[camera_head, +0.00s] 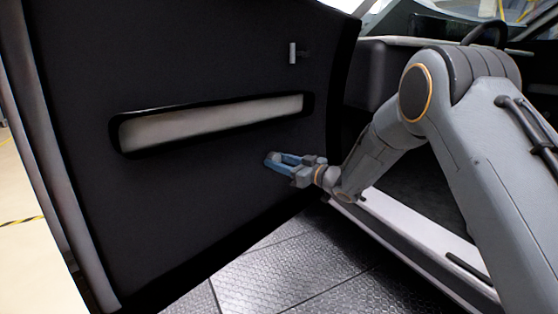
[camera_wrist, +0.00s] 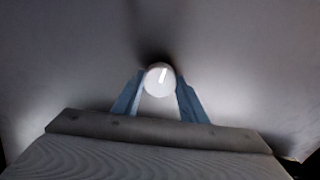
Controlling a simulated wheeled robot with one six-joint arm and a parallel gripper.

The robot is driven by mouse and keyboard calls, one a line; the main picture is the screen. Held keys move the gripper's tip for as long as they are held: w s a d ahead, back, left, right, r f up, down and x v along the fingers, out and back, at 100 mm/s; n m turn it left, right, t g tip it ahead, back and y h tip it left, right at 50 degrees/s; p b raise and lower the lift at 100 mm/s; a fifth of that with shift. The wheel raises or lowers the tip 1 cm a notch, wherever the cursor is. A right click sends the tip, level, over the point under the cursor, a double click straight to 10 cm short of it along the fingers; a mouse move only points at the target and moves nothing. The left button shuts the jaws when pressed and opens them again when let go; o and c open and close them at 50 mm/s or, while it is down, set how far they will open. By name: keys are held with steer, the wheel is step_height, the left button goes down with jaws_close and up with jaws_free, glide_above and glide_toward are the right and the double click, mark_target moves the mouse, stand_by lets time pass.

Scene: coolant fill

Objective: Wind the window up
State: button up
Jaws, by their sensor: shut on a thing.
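The car door's dark inner panel (camera_head: 200,70) fills the left half of the head view. My gripper (camera_head: 270,159) is at the panel, below the right part of the long light recess. The knob is mostly hidden by the fingers in the head view. No window glass can be made out in either view.
The long recess (camera_head: 215,124) crosses the door panel, and a small silver handle (camera_head: 292,53) sits above it. A white door sill (camera_head: 420,225) and a steering wheel (camera_head: 486,34) are at the right. Textured grey floor (camera_head: 290,265) lies below the door.

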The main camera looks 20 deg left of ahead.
steer(key=n+p, duration=0.1)
steer(key=n, duration=0.3)
steer(key=shift+n, duration=0.3)
steer(key=n, duration=0.5)
steer(key=shift+n+p, duration=0.3)
steer(key=shift+s+f+n+b, duration=0.15)
steer(key=shift+n+b, duration=2.2)
steer(key=shift+n, duration=4.3)
steer(key=shift+w+f+n+b, duration=0.15)
steer(key=shift+n+b, duration=2.15)
steer(key=shift+n, duration=4.35)
steer(key=shift+s, duration=0.1)
steer(key=o, duration=1.1)
steer(key=shift+a, duration=0.15)
steer(key=shift+c, duration=0.2)
steer(key=shift+r, duration=0.1)
